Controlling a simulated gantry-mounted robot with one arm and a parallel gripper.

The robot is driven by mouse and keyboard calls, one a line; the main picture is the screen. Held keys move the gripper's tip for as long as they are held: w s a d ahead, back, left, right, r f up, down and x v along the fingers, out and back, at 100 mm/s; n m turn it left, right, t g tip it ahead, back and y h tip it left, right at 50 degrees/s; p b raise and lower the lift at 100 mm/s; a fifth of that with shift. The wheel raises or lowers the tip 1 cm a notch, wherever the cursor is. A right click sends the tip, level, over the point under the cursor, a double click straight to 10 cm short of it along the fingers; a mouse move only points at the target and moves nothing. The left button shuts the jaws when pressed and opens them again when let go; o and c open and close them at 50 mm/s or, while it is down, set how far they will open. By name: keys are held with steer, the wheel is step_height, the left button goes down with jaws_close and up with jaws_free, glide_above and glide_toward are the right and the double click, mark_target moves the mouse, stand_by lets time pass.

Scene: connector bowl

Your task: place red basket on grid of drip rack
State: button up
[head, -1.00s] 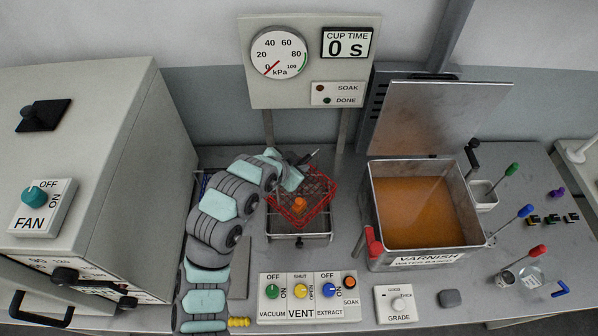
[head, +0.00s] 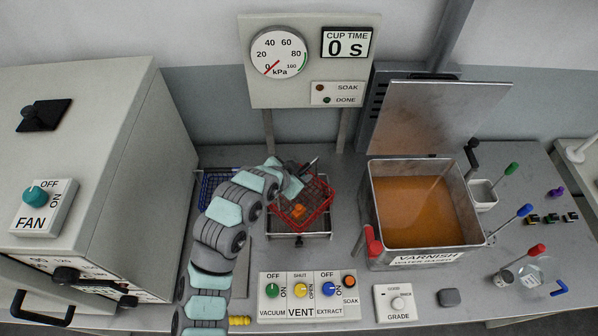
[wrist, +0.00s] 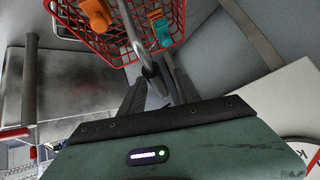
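The red wire basket (head: 326,205) hangs tilted above the drip rack (head: 300,240), a shallow metal tray with a grid, near the middle of the bench. My gripper (wrist: 150,92) is shut on the basket's grey handle. In the wrist view the red basket (wrist: 100,44) holds orange parts (wrist: 97,14) and a teal part (wrist: 161,32). In the head view my gripper (head: 300,176) is over the back of the basket, which hides much of the rack's grid. I cannot tell whether the basket touches the grid.
The open varnish tank (head: 420,212) stands to the right, its lid raised. A blue basket (head: 212,184) sits behind my arm at left. A control panel (head: 307,296) lies in front of the rack. The gauge board (head: 309,60) stands behind. A large grey cabinet (head: 90,160) fills the left.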

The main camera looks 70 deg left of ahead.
steer(key=shift+s+d+r, duration=0.1)
steer(key=shift+s+r, duration=0.15)
steer(key=shift+r, duration=0.1)
steer(key=v, duration=1.1)
steer(key=shift+b, duration=0.3)
steer(key=shift+c, duration=0.3)
stand_by(0.7)
